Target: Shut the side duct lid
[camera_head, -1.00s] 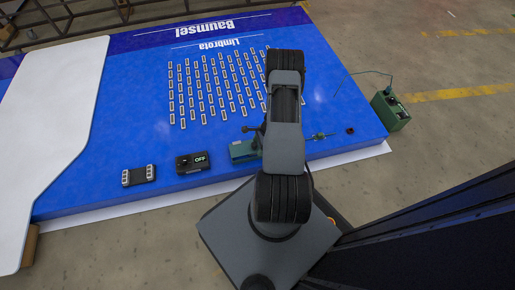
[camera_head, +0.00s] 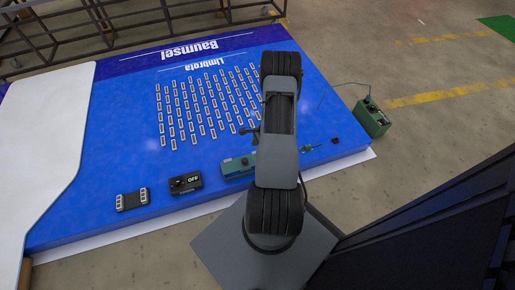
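I cannot pick out the side duct or its lid with certainty. The blue lightbox panel (camera_head: 110,190) lies flat, with rows of small light strips on it. A teal block (camera_head: 236,166) is on its near edge, partly hidden by my arm. My arm reaches away from me over the panel's right part. A small dark piece (camera_head: 248,131) sticks out at the arm's left side above the teal block and may be part of my gripper. The fingertips are hidden, so I cannot tell whether they are open or shut.
A white sheet (camera_head: 45,140) covers the panel's left end. A black box marked OFF (camera_head: 185,183) and a dark block with pale ends (camera_head: 132,199) sit on the near edge. A green box (camera_head: 371,118) with a cable is at right. A metal frame (camera_head: 110,25) stands behind.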

